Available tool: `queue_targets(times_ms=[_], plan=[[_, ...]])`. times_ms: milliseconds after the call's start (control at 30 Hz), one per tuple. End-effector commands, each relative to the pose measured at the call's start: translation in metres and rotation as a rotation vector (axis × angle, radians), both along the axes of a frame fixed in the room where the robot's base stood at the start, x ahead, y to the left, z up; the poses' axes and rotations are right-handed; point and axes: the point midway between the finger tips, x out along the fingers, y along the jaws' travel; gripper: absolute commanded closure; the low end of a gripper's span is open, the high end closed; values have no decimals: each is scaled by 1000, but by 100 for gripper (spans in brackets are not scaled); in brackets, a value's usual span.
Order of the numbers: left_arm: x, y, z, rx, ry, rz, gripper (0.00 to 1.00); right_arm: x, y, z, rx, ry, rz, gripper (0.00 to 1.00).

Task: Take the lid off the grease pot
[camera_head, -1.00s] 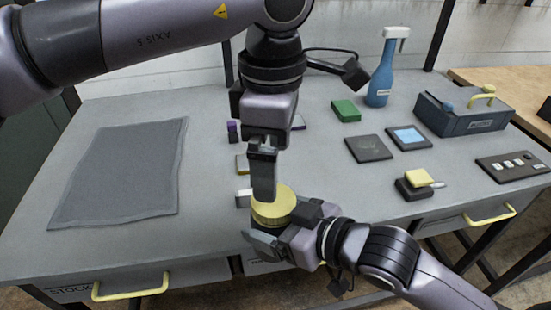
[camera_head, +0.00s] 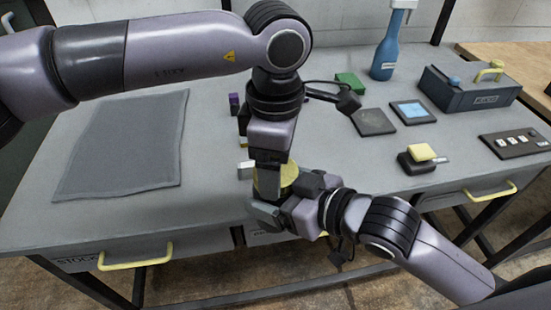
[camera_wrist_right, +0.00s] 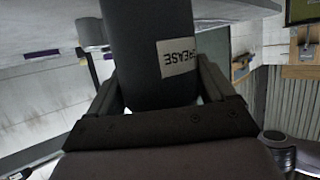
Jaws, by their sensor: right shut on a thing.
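The grease pot is a dark cylinder with a white GREASE label (camera_wrist_right: 178,56) in the right wrist view. Its round yellow lid (camera_head: 289,174) shows in the head view at the front middle of the table, partly behind my left gripper. My right gripper (camera_wrist_right: 155,85) is shut around the pot's body, one finger on each side. In the head view my right gripper (camera_head: 273,211) is low at the front edge. My left gripper (camera_head: 268,183) points straight down at the lid, overlapping its left part. Its finger gap and any contact with the lid are hidden.
A grey mat (camera_head: 125,145) lies at the left. A blue bottle (camera_head: 386,52), green block (camera_head: 350,82), dark toolbox (camera_head: 470,92), two flat pads and a yellow-topped block (camera_head: 421,154) are at the right. Yellow drawer handles (camera_head: 135,258) stick out at the front.

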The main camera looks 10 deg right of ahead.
Motion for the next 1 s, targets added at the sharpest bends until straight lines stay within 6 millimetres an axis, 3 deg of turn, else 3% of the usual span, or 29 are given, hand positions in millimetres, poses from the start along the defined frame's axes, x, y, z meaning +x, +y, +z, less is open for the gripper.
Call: queue_targets(times_ms=[33,67,267,600,867,900,967,1000], plan=[[0,0,0,0,0,0,56,0,0,2,2,-4,0,100],[0,0,0,0,0,0,64,0,0,2,2,-4,0,100],[0,0,0,0,0,5,65,0,0,1,2,-4,0,100],[0,0,1,1,0,236,65,0,0,1,3,-3,0,100],[0,0,1,1,0,242,65,0,0,1,2,-2,0,100],[0,0,1,1,0,242,22,0,0,1,2,-2,0,100],[0,0,1,1,0,241,3,0,0,1,2,-2,0,100],[0,0,1,1,0,241,3,0,0,1,2,-2,-1,100]])
